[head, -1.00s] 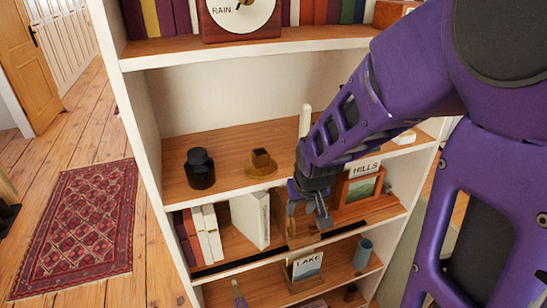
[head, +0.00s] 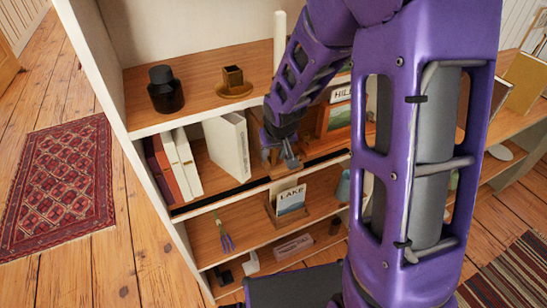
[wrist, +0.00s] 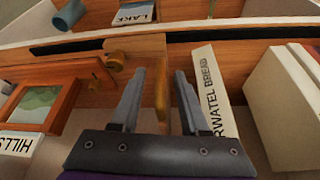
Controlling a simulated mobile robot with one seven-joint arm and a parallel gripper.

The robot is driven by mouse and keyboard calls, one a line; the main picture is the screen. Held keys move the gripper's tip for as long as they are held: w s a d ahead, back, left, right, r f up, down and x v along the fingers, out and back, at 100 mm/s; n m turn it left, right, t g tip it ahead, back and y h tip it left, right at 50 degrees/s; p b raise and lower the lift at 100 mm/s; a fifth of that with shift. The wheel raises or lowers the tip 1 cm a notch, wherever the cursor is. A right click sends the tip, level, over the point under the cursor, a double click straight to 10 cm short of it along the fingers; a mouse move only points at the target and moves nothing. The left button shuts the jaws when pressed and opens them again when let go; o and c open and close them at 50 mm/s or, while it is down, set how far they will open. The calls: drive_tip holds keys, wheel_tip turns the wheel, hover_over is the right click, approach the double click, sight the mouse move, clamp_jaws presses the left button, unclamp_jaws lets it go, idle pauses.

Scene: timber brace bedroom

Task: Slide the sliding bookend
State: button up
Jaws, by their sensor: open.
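The sliding bookend (head: 284,184) is a wooden piece at the front of the middle shelf, across a dark slot. In the wrist view its upright plate (wrist: 161,97) stands between my two open fingers, with a gap to each visible. Its wooden block (wrist: 140,46) and a brass knob (wrist: 114,61) show beside the plate. My gripper (head: 284,157) reaches down in front of that shelf and hides much of the bookend; it also shows in the wrist view (wrist: 160,84). Whether a finger touches the plate I cannot tell.
A leaning white book (head: 228,145) stands left of the bookend, with more upright books (head: 172,165) beyond. A framed picture (head: 336,117) stands to its right. Above are a black jar (head: 165,90) and a brass holder (head: 233,83). A LAKE card (head: 291,199) stands below.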

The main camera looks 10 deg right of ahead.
drive_tip(key=shift+c, duration=0.2)
clamp_jaws()
idle(1.3)
